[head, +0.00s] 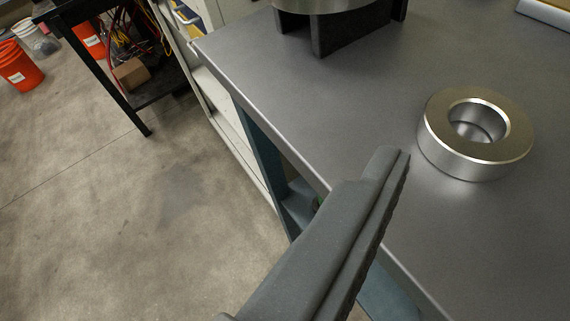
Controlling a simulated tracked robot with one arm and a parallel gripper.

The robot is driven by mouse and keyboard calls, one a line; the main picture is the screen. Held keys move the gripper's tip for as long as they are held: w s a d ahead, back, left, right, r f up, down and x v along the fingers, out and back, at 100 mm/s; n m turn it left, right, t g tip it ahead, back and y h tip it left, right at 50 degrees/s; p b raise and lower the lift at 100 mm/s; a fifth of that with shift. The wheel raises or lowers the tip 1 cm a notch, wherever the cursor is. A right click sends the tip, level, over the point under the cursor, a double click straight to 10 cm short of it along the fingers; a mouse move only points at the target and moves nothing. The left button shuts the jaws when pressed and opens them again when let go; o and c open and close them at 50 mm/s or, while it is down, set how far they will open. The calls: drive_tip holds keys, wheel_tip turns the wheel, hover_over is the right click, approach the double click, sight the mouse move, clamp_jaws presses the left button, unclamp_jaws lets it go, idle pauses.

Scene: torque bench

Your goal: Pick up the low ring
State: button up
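The low ring (433,146) is a thick, shiny silver metal ring with a round hole in its middle. It lies flat on the grey bench top (380,85), right of centre in the head view. My gripper (394,156) is dark grey and reaches up from the bottom of the view, with a ridged edge on its right side. Its tip shows to the left of the ring, apart from it, near the bench's front edge. I see nothing held at the tip. I cannot tell whether one finger or two show here.
A dark stand (335,32) bearing a round metal part is at the bench's back, cut off by the top edge. A pale object (545,12) lies at top right. The bench edge runs diagonally below. Orange buckets (17,66) and a dark shelf (126,75) stand beyond open floor.

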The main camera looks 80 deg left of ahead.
sight(478, 133)
drive_tip(key=shift+g, duration=0.4)
drive_tip(key=w+a+f, duration=0.1)
drive_tip(key=a, duration=0.1)
drive_tip(key=w+a+f+b, duration=0.1)
drive_tip(key=a+f, duration=0.1)
drive_tip(key=w+a+f+b, duration=0.1)
drive_tip(key=f, duration=0.1)
drive_tip(key=shift+w+a+f, duration=0.15)
drive_tip(key=shift+w+a, duration=0.2)
drive_tip(key=shift+a, duration=0.05)
drive_tip(key=shift+w+a+f, duration=0.1)
drive_tip(key=shift+w+a, duration=0.15)
drive_tip(key=shift+w, duration=0.1)
drive_tip(key=shift+y, duration=0.3)
drive_tip(key=x, duration=0.1)
drive_tip(key=b+x, duration=0.1)
drive_tip(key=x, duration=0.2)
drive_tip(key=shift+w+d+f+b, duration=0.15)
drive_tip(key=shift+w+f+b, duration=0.05)
drive_tip(key=shift+f+b, duration=0.15)
drive_tip(key=shift+w+a, duration=0.3)
drive_tip(key=shift+w, duration=0.05)
drive_tip(key=c, duration=1.5)
